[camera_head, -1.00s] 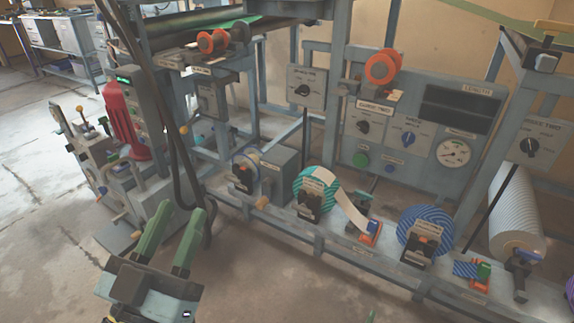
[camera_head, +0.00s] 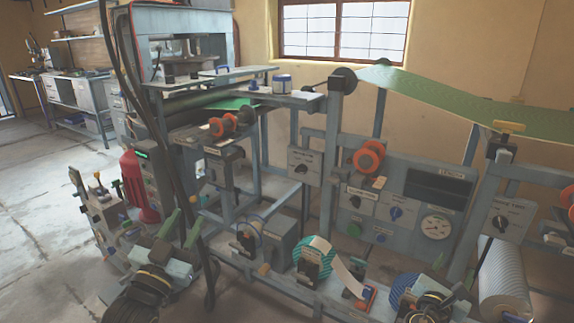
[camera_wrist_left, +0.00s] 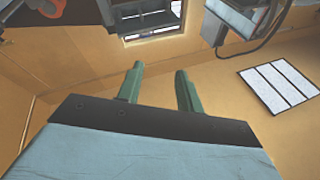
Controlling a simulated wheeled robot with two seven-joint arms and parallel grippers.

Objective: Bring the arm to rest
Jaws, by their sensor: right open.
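My left gripper (camera_head: 184,222) is at the lower left of the head view, in front of the machine. Its two green fingers point up and stand apart. The left wrist view shows the same fingers (camera_wrist_left: 158,70) spread with nothing between them. My right gripper (camera_head: 455,264) is at the lower right of the head view, in front of a blue striped roll (camera_head: 403,288) and partly covering it. Its green fingers are apart, with nothing visible between them.
The press machine's frame runs across the view, with a teal striped roll (camera_head: 312,252), a large ribbed roll (camera_head: 505,294) and a dial panel (camera_head: 436,226). A red cylinder (camera_head: 136,184) stands at left. Dark cables hang near my left gripper. Open floor (camera_head: 45,235) lies at far left.

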